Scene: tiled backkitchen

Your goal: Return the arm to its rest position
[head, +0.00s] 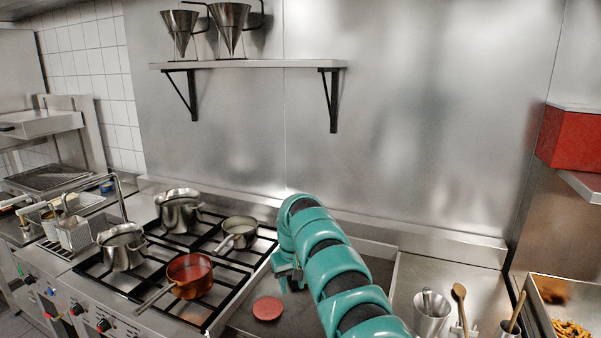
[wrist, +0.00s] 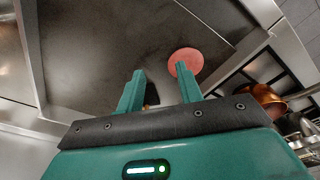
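My teal arm reaches from the lower right over the dark griddle plate (head: 247,318) in the head view. My gripper (wrist: 160,85) shows in the wrist view with its two teal fingers apart and nothing gripped between them. In the head view the gripper (head: 288,277) is partly hidden by the arm. A round pink-red patty (head: 267,309) lies flat on the griddle, in front and to the left of the gripper. It also shows in the wrist view (wrist: 186,61), just beyond the right finger, which overlaps its edge in the picture.
The stove left of the griddle holds steel pots (head: 180,211), a small saucepan (head: 239,232) and a copper pan (head: 190,275). A steel container (head: 431,313) and a wooden spoon (head: 460,299) stand right of the arm. A wall shelf (head: 250,64) holds two funnels above.

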